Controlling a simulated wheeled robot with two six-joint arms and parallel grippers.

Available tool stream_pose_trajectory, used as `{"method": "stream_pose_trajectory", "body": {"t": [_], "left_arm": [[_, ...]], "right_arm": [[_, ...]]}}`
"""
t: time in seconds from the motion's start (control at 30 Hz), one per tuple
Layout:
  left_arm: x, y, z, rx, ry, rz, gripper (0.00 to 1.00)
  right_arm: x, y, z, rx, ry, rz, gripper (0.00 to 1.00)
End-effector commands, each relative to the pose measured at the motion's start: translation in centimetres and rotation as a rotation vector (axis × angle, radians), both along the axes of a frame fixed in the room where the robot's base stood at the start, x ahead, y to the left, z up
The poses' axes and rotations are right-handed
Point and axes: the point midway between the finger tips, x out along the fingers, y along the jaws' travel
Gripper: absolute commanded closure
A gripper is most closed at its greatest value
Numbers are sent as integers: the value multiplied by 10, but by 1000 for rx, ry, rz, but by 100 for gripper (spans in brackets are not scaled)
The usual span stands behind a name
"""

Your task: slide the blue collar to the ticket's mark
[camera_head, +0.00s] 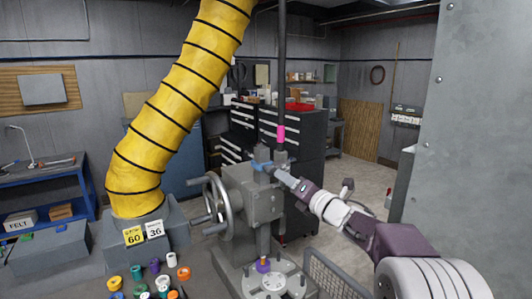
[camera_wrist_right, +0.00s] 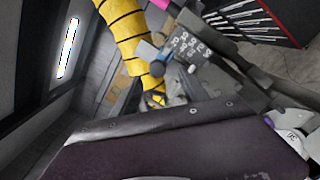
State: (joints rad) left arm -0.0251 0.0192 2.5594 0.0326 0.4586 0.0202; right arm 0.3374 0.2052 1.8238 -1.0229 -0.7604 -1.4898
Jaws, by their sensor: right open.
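The blue collar (camera_head: 261,164) sits at the top of the grey machine, by the dark vertical rod. In the right wrist view a blue round part (camera_wrist_right: 146,50) shows beside a dark scale (camera_wrist_right: 187,46) with white numbers. A pink collar (camera_head: 281,134) is higher on the rod. My right gripper (camera_head: 272,170) reaches in from the right and is open, its tips close to the blue collar. I cannot tell whether they touch it. Two tickets stand on a grey box: a yellow one reading 60 (camera_head: 133,236) and a white one reading 36 (camera_head: 154,229). My left gripper is not in view.
A yellow ribbed hose (camera_head: 175,105) rises left of the machine, which has a handwheel (camera_head: 219,205). A grey panel (camera_head: 478,120) closes off the right side.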

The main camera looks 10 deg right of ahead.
Motion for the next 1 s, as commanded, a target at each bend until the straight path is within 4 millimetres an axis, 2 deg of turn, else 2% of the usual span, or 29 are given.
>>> {"method": "stream_pose_trajectory", "body": {"t": [0.13,0.23,0.5,0.6,0.73,0.97,1.0], "left_arm": [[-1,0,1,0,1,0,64],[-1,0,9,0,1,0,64],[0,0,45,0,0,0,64],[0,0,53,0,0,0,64],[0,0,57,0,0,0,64],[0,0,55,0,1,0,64],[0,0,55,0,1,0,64]], "right_arm": [[1,-2,0,2,1,-5,48],[10,1,2,4,5,-4,48],[63,17,5,3,6,-4,48],[77,21,4,4,4,-4,48],[86,24,1,4,3,-4,48],[87,24,-1,4,3,-6,48],[87,24,-1,4,3,-6,56]]}}
